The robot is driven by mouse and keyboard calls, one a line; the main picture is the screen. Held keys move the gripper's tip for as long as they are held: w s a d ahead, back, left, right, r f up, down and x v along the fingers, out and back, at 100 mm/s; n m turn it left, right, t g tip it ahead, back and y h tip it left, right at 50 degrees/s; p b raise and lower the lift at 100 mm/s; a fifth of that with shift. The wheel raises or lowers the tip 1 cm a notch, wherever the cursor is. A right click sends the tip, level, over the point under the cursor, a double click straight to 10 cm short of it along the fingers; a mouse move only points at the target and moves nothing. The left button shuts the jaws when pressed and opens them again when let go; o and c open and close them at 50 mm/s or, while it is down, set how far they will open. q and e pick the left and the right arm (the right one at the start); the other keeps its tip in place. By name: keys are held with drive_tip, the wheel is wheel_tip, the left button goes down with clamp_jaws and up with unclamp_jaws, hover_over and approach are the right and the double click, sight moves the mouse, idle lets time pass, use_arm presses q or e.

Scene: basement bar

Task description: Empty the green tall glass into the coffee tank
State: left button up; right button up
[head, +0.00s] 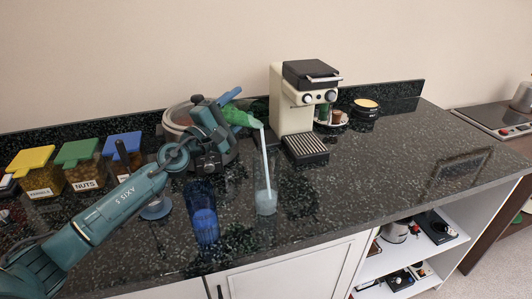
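The green tall glass (240,117) is tilted far over to the right above the counter. My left gripper (228,105) is shut on it, with part of the glass hidden by the gripper. A thin pale stream (264,155) runs from the mouth of the glass down into a clear container (266,202), which seems to be the coffee tank. Pale liquid shows in the container's lower part; its upper walls are hard to make out. My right gripper is not in view.
A blue tall glass (203,212) stands just left of the clear container. A cream coffee machine (294,105) stands behind it. Jars with yellow, green and blue lids (80,152) stand at the left. The counter's right part (420,155) is mostly clear.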

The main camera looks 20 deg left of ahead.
use_arm(q)
drive_tip(key=shift+s+d+m+b, duration=0.1)
drive_tip(key=shift+d+m+b, duration=0.1)
drive_tip(key=shift+m+b, duration=0.25)
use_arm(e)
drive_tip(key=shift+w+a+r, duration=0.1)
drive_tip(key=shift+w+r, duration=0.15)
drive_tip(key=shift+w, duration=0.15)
use_arm(q)
drive_tip(key=shift+d+m+h+b, duration=0.1)
drive_tip(key=shift+m+h+b, duration=0.2)
drive_tip(key=shift+m, duration=0.25)
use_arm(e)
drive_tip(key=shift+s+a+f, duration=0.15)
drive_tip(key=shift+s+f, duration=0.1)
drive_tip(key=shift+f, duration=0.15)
use_arm(q)
drive_tip(key=shift+s, duration=0.1)
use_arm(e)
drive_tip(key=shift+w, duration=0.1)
use_arm(q)
drive_tip(key=shift+d+m+b, duration=0.1)
drive_tip(key=shift+m+b, duration=0.4)
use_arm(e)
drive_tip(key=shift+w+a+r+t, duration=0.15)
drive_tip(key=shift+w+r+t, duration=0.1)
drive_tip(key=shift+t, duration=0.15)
